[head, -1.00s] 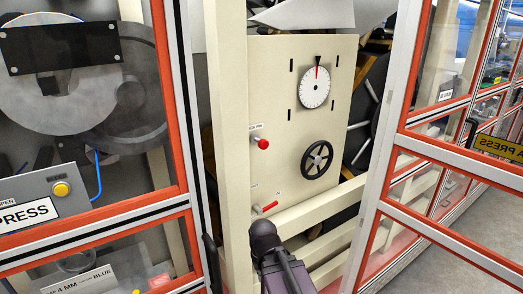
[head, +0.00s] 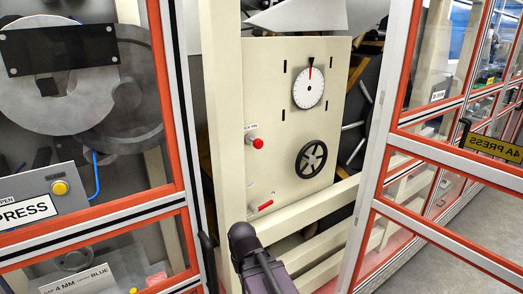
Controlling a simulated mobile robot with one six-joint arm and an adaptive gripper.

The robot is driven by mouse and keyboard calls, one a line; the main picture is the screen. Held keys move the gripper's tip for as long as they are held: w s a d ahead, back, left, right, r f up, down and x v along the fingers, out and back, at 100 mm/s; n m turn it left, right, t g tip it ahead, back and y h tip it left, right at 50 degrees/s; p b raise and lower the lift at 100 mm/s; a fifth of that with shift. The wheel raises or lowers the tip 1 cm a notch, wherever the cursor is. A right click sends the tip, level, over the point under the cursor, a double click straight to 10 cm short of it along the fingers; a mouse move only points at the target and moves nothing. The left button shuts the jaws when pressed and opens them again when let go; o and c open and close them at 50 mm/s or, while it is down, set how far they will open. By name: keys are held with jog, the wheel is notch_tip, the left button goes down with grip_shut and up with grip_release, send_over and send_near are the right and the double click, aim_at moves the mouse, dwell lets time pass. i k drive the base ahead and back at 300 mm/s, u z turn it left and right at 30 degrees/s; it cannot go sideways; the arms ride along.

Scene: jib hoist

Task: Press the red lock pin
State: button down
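The red lock pin (head: 258,143) is a round red knob on a short metal stem. It stands out from the left edge of the cream panel (head: 287,222), below a small, partly legible label. My arm shows as a dark link at the bottom of the head view, below the pin and apart from it in the picture. My gripper cannot be made out.
A white dial (head: 309,88) with a red pointer and a black handwheel (head: 313,159) are on the panel. A small red-handled lever (head: 264,206) sits low on it. A cream post (head: 221,120) stands left, a cream rail crosses below, and orange-framed glass doors (head: 389,120) flank the opening.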

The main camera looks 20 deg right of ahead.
aim_at(257, 143)
jog(key=u, duration=0.05)
jog(key=k, duration=1.25)
jog(key=z, duration=0.25)
jog(key=i, duration=0.5)
jog(key=z, duration=0.05)
